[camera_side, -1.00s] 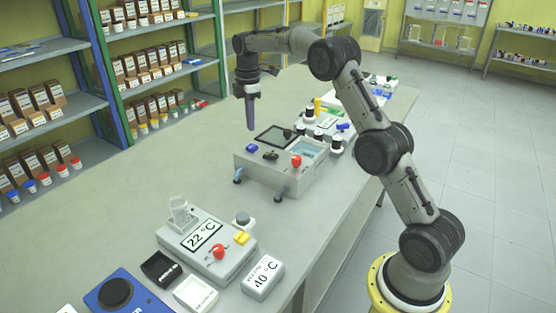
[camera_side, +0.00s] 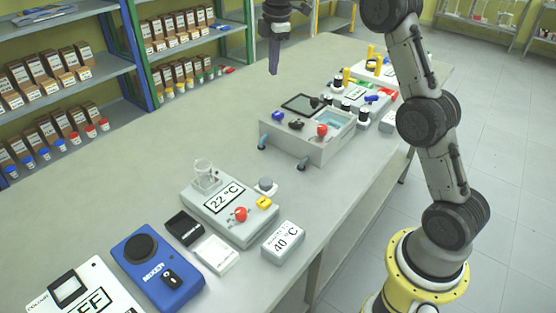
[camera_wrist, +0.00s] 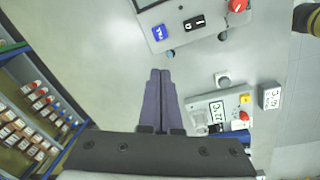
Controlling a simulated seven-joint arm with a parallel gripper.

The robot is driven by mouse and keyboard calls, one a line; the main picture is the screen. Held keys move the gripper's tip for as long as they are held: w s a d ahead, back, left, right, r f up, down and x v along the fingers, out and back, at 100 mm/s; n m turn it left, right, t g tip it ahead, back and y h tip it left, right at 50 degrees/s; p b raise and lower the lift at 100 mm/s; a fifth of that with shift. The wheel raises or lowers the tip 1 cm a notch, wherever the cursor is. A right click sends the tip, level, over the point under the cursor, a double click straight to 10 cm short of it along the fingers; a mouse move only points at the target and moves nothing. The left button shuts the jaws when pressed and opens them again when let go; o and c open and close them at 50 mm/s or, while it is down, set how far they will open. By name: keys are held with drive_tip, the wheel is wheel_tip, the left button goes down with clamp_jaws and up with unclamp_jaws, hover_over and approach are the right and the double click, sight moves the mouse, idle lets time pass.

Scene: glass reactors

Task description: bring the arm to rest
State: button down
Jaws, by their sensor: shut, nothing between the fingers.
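My gripper (camera_side: 274,68) is shut and empty, pointing down above the bench near the top of the side view. In the wrist view its two dark fingers (camera_wrist: 160,74) lie together with nothing between them. My gripper hangs clear of the bench, beyond the grey device with a screen and a red knob (camera_side: 310,126). That device also shows at the top of the wrist view (camera_wrist: 190,38).
A 22 °C hot plate (camera_side: 232,222) carries a glass beaker (camera_side: 206,173). A 40 °C box (camera_side: 283,242) and a blue mixer (camera_side: 150,275) stand near it. Shelves with boxes (camera_side: 65,68) line the left. The bench's left strip (camera_side: 200,130) is bare.

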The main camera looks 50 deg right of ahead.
drive_tip(key=s+a+r+m+t, duration=0.1)
drive_tip(key=s+a+r+t, duration=0.1)
drive_tip(key=s+a+r, duration=0.6)
drive_tip(key=s+a+r+m+t, duration=0.1)
drive_tip(key=s+a+r, duration=0.25)
drive_tip(key=s, duration=0.75)
drive_tip(key=s+a+f+m+t, duration=0.1)
drive_tip(key=s+a+f+m, duration=0.1)
drive_tip(key=s+f+m, duration=0.8)
drive_tip(key=s+f, duration=0.3)
drive_tip(key=s, duration=0.4)
drive_tip(key=shift+a+f+m, duration=0.25)
drive_tip(key=shift+m, duration=0.05)
